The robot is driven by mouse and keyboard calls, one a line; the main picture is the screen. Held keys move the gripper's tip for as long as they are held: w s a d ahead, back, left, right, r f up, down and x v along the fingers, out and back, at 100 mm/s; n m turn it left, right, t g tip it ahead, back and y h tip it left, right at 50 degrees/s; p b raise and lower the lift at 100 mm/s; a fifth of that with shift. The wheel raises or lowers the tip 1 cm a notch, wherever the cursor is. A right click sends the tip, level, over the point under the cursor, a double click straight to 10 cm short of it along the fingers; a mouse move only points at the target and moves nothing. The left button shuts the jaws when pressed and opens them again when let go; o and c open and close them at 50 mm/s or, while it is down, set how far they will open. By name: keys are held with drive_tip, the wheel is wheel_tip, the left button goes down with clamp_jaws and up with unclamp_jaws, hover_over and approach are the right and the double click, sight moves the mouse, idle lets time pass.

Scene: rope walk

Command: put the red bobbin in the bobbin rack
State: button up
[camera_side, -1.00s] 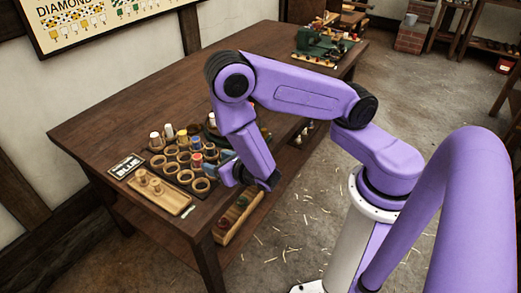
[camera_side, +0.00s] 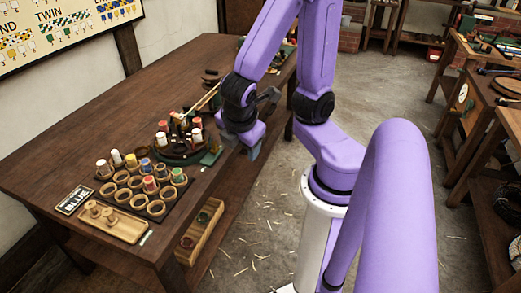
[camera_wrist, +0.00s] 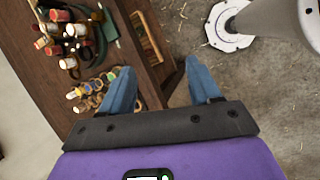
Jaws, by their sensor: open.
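The bobbin rack (camera_side: 138,191) is a dark board with rows of wooden ring cups at the near left of the table. The rack (camera_wrist: 95,92) also shows in the wrist view, partly hidden by the left finger.
A wooden tray (camera_side: 113,222) and a "BLUE" sign (camera_side: 74,200) are by the rack's near left side. A long wooden box (camera_side: 200,231) sits on the lower shelf. The table (camera_side: 110,120) is bare at the back left. The floor is open to the right.

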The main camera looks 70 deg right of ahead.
drive_tip(key=s+a+r+m+g+y, duration=0.2)
drive_tip(key=s+a+r+y, duration=0.1)
drive_tip(key=s+a+y, duration=0.1)
drive_tip(key=shift+s+a+y, duration=0.15)
drive_tip(key=shift+s+y, duration=0.35)
drive_tip(key=shift+s, duration=0.65)
